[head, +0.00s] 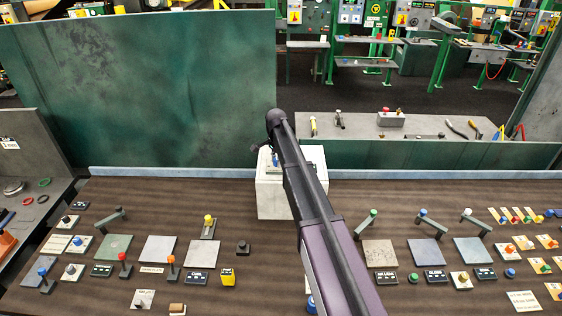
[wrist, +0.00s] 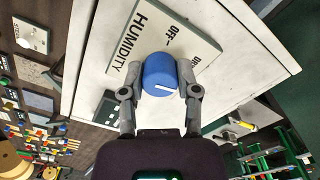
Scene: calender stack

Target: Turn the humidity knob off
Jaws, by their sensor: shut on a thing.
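The humidity knob (wrist: 160,73) is a round blue knob with a white pointer line on its face. It sits on a pale plate (wrist: 203,42) lettered HUMIDITY, with an OFF mark above the knob and another small mark to its right. The pointer line lies near the knob's lower edge and points rightward, not at the OFF lettering. My gripper (wrist: 160,91) is shut on the knob, one finger on each side. In the head view the plate and knob are mostly hidden by my arm, on top of a white box (head: 270,198).
The white box stands at the back of a brown bench (head: 130,210) carrying several levers, switches and plates. A green panel (head: 140,80) rises behind at left. A lower grey bench (head: 350,126) with tools is beyond. The air around the box is clear.

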